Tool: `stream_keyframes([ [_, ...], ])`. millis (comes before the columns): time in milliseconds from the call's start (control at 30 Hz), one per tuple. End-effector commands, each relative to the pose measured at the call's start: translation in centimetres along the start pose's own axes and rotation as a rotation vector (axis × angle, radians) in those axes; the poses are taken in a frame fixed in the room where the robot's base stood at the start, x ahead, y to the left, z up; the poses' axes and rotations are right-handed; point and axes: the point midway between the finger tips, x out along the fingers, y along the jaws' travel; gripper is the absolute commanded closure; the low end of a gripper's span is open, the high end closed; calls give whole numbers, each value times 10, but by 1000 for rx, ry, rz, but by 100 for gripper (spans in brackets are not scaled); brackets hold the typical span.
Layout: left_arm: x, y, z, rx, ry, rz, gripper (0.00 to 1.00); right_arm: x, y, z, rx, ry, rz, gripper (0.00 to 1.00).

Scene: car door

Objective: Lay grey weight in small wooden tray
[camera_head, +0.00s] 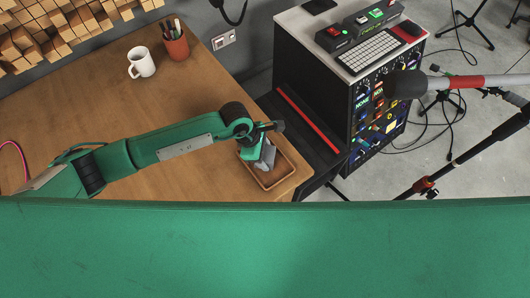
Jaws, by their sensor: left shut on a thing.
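The small wooden tray (281,180) lies near the right corner of the wooden desk. My left gripper (262,158) reaches in from the left over the tray. It is shut on the grey weight (265,164), which is partly hidden by the gripper. The weight shows inside the tray's outline; I cannot tell whether it touches the tray's floor. My right gripper does not show.
A white mug (142,62) and a brown pencil cup (175,42) stand at the back of the wooden desk (100,90). A black rack (310,90) with a keyboard on top stands right of the desk. A microphone (405,85) hangs at the right. A green panel (260,250) covers the bottom.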

Motion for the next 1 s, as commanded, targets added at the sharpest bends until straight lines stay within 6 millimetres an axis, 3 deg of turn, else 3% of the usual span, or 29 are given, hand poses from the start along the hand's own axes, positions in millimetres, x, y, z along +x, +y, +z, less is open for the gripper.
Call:
stream_keyframes([
  [400,6,0,-2,1,-2,1,87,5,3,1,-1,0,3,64],
  [433,4,0,-2,1,-1,0,40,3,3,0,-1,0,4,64],
  [500,4,0,-2,1,0,0,26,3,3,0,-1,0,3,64],
  [533,4,0,-2,1,0,0,24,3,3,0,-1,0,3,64],
  [833,3,0,-1,0,0,0,24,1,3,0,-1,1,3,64],
  [1000,-12,1,-1,1,-2,3,24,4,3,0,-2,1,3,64],
])
